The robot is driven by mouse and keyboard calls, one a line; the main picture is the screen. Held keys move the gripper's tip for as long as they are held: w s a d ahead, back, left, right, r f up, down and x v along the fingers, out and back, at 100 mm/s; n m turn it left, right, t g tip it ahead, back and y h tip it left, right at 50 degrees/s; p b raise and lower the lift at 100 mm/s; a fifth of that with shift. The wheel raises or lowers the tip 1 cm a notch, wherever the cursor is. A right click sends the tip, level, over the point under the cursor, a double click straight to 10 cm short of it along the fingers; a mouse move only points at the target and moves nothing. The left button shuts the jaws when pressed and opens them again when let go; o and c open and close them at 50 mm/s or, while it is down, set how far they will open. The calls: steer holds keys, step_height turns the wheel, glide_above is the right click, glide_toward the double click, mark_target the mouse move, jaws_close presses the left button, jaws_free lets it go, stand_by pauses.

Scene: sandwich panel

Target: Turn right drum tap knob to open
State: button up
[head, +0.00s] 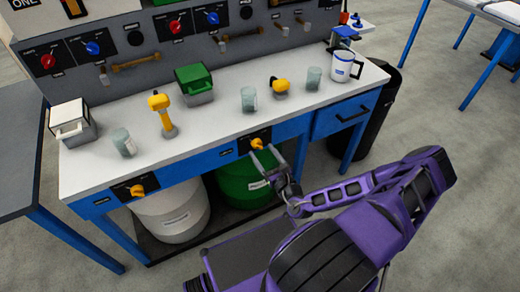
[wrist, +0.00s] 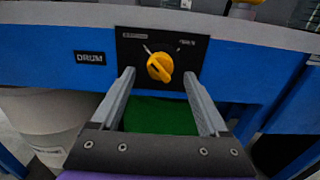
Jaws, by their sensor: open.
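The right drum tap knob (head: 257,144) is yellow and sits on a black plate on the blue front of the bench, above the green drum (head: 240,180). A "DRUM" label (wrist: 90,58) is left of the plate. My gripper (head: 266,156) is in front of the knob. In the wrist view its open fingers (wrist: 158,82) stand on either side of the knob, with gaps between; I see no contact.
The left drum knob (head: 137,190) sits above a white drum (head: 175,215). A drawer (head: 345,115) is right of the right knob. Cups, a yellow-handled tap (head: 160,107) and a green-lidded box (head: 194,82) stand on the bench top. Open floor lies in front.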

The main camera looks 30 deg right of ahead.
mark_target(257, 145)
steer(key=shift+w, duration=1.45)
steer(key=shift+c, duration=0.3)
jaws_close()
